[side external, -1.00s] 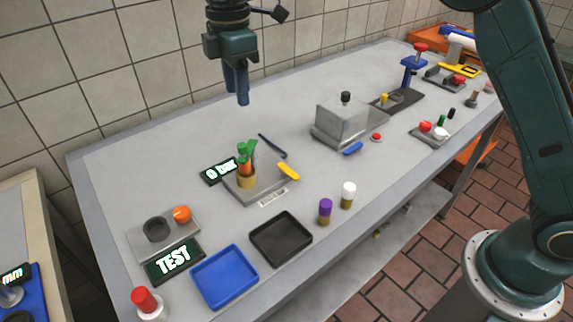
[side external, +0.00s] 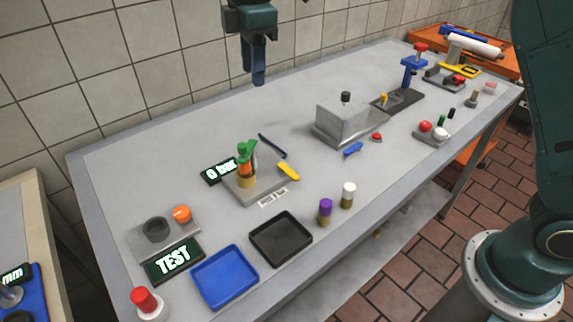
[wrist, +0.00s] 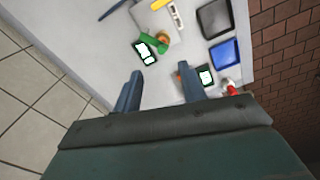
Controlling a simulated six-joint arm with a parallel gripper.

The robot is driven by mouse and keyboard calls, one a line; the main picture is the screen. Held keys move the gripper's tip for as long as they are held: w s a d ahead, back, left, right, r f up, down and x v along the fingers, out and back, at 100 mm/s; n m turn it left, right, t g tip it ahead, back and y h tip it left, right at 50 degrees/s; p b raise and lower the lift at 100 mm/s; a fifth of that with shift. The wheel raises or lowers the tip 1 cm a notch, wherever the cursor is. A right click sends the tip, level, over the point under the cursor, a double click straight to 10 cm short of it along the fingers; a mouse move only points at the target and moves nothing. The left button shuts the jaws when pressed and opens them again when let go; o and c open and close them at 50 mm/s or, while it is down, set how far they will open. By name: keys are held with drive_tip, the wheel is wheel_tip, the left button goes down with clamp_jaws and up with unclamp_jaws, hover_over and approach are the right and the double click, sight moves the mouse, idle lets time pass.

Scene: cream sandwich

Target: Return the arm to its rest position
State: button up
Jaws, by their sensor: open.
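My gripper (side external: 258,78) hangs above the back edge of the grey table (side external: 300,105), near the tiled wall, with its fingers pointing down. In the wrist view my gripper (wrist: 158,82) has its two fingers spread apart with nothing between them. It is clear of every object on the table. My arm's upper link and round base stand at the right of the side view.
Below stand a green-and-orange part on a grey fixture (side external: 262,187), a "0 bar" display (side external: 220,171), a TEST sign (side external: 175,261), a blue tray (side external: 224,276), a black tray (side external: 281,239) and a grey box (side external: 345,122). The table's back middle is clear.

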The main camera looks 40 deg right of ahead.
drive_tip(key=s+d+r+m+t, duration=0.1)
drive_tip(key=s+d+r+m, duration=0.25)
drive_tip(key=s+d, duration=0.3)
drive_tip(key=s+d+r+m+t, duration=0.1)
drive_tip(key=s+d+r+m, duration=0.1)
drive_tip(key=s+d+m, duration=0.35)
drive_tip(key=s+d+f+m+t, duration=0.1)
drive_tip(key=s+d+f+m, duration=0.2)
drive_tip(key=s, duration=0.6)
drive_tip(key=s+d+f+m+t, duration=0.2)
drive_tip(key=s+d+f, duration=0.2)
drive_tip(key=s, duration=0.6)
drive_tip(key=shift+s+f+m, duration=0.2)
drive_tip(key=shift+f+m, duration=0.15)
drive_tip(key=shift+m, duration=0.05)
drive_tip(key=shift+w, duration=0.1)
drive_tip(key=shift+c, duration=0.3)
